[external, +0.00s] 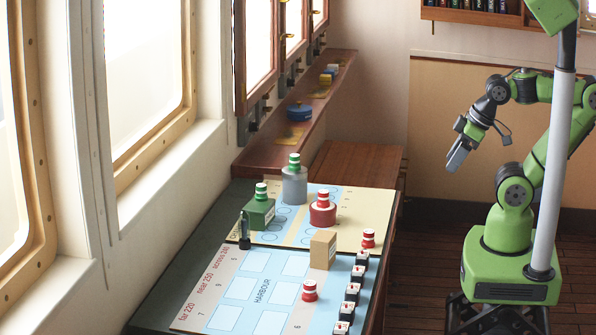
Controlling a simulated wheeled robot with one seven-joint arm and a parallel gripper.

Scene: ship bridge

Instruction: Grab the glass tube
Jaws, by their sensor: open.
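A slim, dark, partly see-through upright thing (244,227) with a black foot stands at the left edge of the chart table. It looks most like the glass tube, but it is too small to be sure. It stands just left of a square green container (258,213). My gripper (453,163) is open and hangs in the air right of the table, pointing down and to the left. It is well apart from the table and everything on it.
The chart table (160,310) also bears a grey bottle (294,186), a red pot (322,214), a tan block (322,250), red-and-white markers (309,290) and a row of black-and-white pieces (352,291). Windows line the left wall. Floor (430,270) between table and my base is clear.

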